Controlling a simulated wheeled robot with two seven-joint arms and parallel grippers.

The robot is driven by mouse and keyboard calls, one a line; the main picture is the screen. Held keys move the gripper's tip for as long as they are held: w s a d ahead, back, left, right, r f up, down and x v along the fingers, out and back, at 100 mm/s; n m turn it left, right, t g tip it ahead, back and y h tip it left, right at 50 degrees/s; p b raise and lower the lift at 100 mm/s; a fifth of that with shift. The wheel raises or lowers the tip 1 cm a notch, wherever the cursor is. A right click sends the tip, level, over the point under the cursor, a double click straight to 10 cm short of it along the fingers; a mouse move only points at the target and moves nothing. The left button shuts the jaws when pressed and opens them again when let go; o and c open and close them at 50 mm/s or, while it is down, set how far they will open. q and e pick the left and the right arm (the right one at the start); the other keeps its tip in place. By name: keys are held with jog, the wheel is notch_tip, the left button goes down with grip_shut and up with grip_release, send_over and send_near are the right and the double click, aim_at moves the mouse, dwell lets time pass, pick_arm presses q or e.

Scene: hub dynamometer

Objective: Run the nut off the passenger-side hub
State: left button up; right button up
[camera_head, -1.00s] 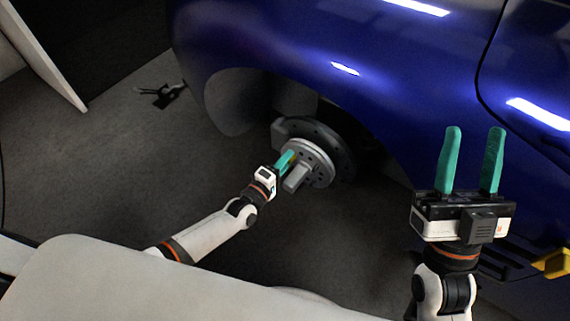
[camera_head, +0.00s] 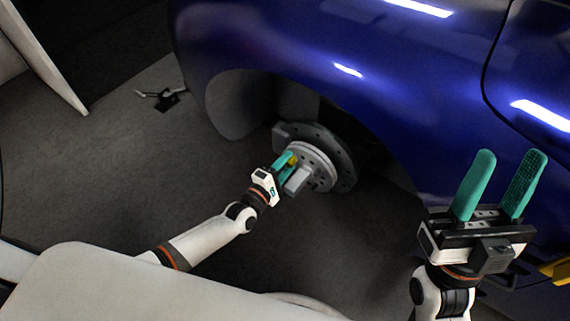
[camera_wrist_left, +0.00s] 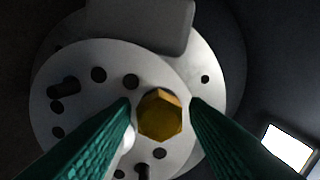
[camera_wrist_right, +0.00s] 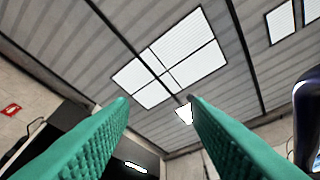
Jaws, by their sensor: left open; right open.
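A brass-coloured hex nut (camera_wrist_left: 160,116) sits at the middle of the round grey hub (camera_wrist_left: 80,72) in the left wrist view. In the head view the nut (camera_head: 292,159) shows beside my left fingers, in front of the hub (camera_head: 318,160) under the blue car's wheel arch. My left gripper (camera_wrist_left: 160,104) is open, with one green finger on each side of the nut; whether they touch it I cannot tell. My right gripper (camera_head: 500,180) is open and empty, raised with its fingers pointing up near the car's side.
The blue car body (camera_head: 380,100) overhangs the hub, and a dark brake disc (camera_head: 343,158) sits behind it. A grey block (camera_head: 298,180) is by the hub. A yellow part (camera_head: 562,270) is at the far right. A black stand-like object (camera_head: 160,98) lies on the otherwise clear floor.

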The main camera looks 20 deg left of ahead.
pick_arm(q)
jog(key=m+p, duration=0.1)
jog(key=m, duration=0.4)
jog(key=shift+r, duration=0.1)
jog(key=m+p, duration=0.1)
jog(key=m, duration=0.5)
jog(key=shift+d+p, duration=0.1)
jog(key=shift+p, duration=0.3)
jog(key=m, duration=0.3)
jog(key=shift+p, duration=0.3)
jog(key=m, duration=0.3)
jog(key=shift+m, duration=0.4)
pick_arm(e)
jog(key=w+f+g+h, duration=0.1)
jog(key=w+f+g, duration=0.2)
jog(key=w+f+g+h, duration=0.1)
jog(key=w+f+g, duration=0.2)
jog(key=w+a+f+g+h, duration=0.1)
jog(key=w+f+g, duration=0.2)
jog(key=g, duration=0.1)
jog(key=shift+w+h, duration=0.3)
pick_arm(q)
jog(key=m, duration=0.3)
jog(key=shift+d, duration=0.1)
pick_arm(e)
jog(key=shift+f+g, duration=0.3)
jog(key=shift+f, duration=0.15)
pick_arm(q)
jog(key=shift+m, duration=1.4)
jog(key=shift+c, duration=0.3)
